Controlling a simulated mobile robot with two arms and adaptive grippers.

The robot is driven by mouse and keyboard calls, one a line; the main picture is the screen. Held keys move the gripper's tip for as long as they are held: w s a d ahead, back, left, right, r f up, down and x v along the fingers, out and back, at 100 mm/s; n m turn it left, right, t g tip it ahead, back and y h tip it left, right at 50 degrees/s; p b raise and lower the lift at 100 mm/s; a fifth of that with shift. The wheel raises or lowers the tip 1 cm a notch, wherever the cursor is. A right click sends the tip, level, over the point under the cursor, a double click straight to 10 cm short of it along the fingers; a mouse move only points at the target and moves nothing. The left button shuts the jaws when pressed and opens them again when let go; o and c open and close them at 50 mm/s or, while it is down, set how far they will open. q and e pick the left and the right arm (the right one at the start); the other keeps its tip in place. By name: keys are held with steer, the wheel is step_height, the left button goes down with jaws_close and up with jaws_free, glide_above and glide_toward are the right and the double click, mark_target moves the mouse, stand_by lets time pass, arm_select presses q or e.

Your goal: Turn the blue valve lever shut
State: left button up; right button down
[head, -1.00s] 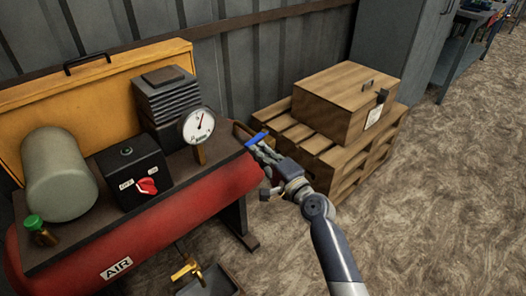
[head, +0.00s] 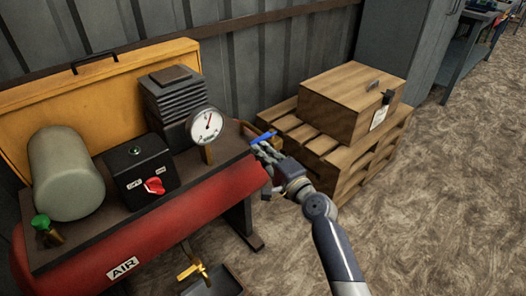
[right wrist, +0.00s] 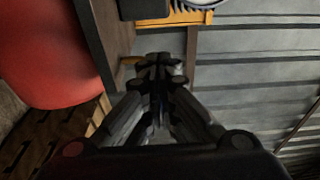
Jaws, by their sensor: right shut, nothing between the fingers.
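The blue valve lever (head: 262,138) shows in the head view at the right end of the red air compressor (head: 160,222). It points out to the right and slightly away from me. My right gripper (head: 264,152) is just below and in front of the lever, with its fingers close to it. I cannot tell whether they touch. In the right wrist view the gripper's fingertips (right wrist: 160,66) are together with nothing between them. A small brass-coloured part (right wrist: 130,60) shows beside the fingertips, and the blue lever is hidden there. My left gripper is not in view.
A pressure gauge (head: 205,125) and a black switch box with a red knob (head: 154,186) stand on the compressor. A wooden crate (head: 345,100) on a pallet (head: 350,165) is close to the right of my gripper. The floor at the right is clear.

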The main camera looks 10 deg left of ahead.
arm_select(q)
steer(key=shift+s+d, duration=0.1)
arm_select(e)
steer(key=shift+s, duration=0.1)
